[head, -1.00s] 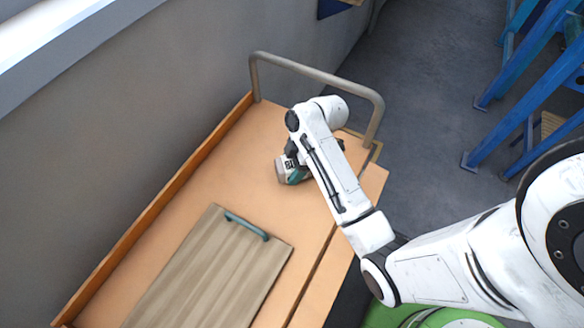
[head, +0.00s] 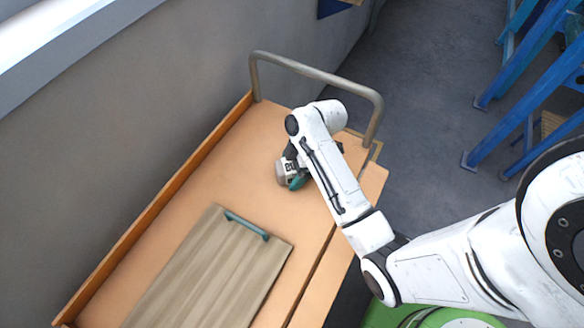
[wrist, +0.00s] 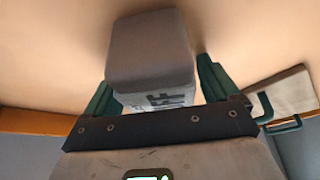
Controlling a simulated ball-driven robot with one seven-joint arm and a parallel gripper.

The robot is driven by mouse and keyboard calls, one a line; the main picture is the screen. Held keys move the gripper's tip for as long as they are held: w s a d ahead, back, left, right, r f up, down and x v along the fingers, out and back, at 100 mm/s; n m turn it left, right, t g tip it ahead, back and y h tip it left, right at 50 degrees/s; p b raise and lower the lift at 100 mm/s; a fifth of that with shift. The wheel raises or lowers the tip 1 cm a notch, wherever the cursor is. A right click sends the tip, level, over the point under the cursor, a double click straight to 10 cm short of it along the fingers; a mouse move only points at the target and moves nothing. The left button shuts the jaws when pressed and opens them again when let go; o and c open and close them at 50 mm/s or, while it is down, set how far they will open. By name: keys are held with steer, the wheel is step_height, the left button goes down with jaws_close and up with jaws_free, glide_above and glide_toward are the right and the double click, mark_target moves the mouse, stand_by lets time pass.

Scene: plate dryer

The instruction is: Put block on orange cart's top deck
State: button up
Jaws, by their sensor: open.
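The block (wrist: 150,48) is grey with dark lettering on one face. In the wrist view it stands between the two green fingers of my open gripper (wrist: 155,75); a gap shows at the right finger, and contact at the left is unclear. In the head view my gripper (head: 296,180) is low over the far part of the orange cart's top deck (head: 220,180), and a grey part of the block (head: 281,173) shows beside it. The block appears to rest on or just above the deck; its underside is hidden.
A wooden board (head: 205,275) with a teal handle (head: 246,226) lies on the near deck. A grey rail (head: 320,73) rises at the far end. A grey wall runs along the left. Blue frames (head: 530,75) stand at the right. Deck left of my gripper is clear.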

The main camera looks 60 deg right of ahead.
steer(key=p+v, duration=0.1)
steer(key=v, duration=1)
steer(key=shift+s+d+r+p, duration=0.15)
steer(key=shift+r+p, duration=0.4)
steer(key=shift+p, duration=0.35)
steer(key=s+a+f+m+g+h, duration=0.2)
steer(key=s+a+f+m+h, duration=0.1)
steer(key=s+a+m, duration=0.7)
steer(key=s+a, duration=0.1)
steer(key=a, duration=0.3)
steer(key=shift+f, duration=0.2)
steer(key=shift+s+a, duration=0.1)
